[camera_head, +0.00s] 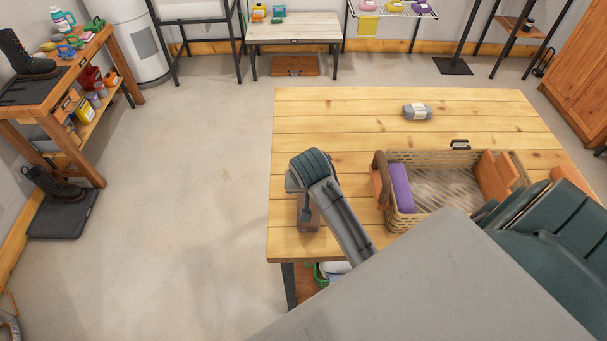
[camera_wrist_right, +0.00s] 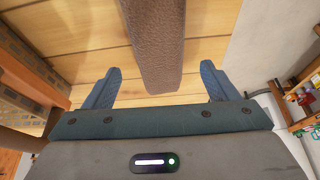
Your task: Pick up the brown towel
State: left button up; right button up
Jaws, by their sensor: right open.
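The brown towel (camera_wrist_right: 150,45) is a thick, textured strip in the right wrist view, between the two fingers of my right gripper (camera_wrist_right: 160,92). The fingers are open, with gaps on both sides of the towel. In the head view the towel (camera_head: 308,218) shows only partly on the table's left part, below my right gripper (camera_head: 305,188), which hides the rest of it. How far the fingers reach down beside it I cannot tell. My left gripper is not in view.
A woven basket (camera_head: 440,217) stands right of the towel, holding a purple folded cloth (camera_head: 401,188). A brown rounded thing (camera_head: 381,163) is at its left end. A grey roll (camera_head: 417,112) lies farther back on the wooden table (camera_head: 330,120). The table's back left is clear.

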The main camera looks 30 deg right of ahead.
jog(key=shift+s+d+f, duration=0.1)
jog(key=shift+d+f, duration=0.05)
jog(key=shift+f, duration=0.45)
jog(key=shift+d+f, duration=0.15)
jog(key=shift+f, duration=0.4)
jog(key=shift+f+p, duration=0.25)
jog(key=shift+p, duration=0.2)
jog(key=p+x, duration=0.2)
jog(key=x, duration=0.1)
jog(key=shift+w+a+f, duration=0.15)
jog(key=shift+w+f, duration=0.1)
jog(key=shift+w, duration=0.1)
jog(key=shift+w+f, duration=0.1)
jog(key=shift+f, duration=0.55)
jog(key=shift+w+f, duration=0.1)
jog(key=shift+c, duration=0.2)
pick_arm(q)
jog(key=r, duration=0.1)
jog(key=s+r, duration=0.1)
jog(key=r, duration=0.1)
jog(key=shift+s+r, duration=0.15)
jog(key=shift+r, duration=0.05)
pick_arm(e)
jog(key=c, duration=1.1)
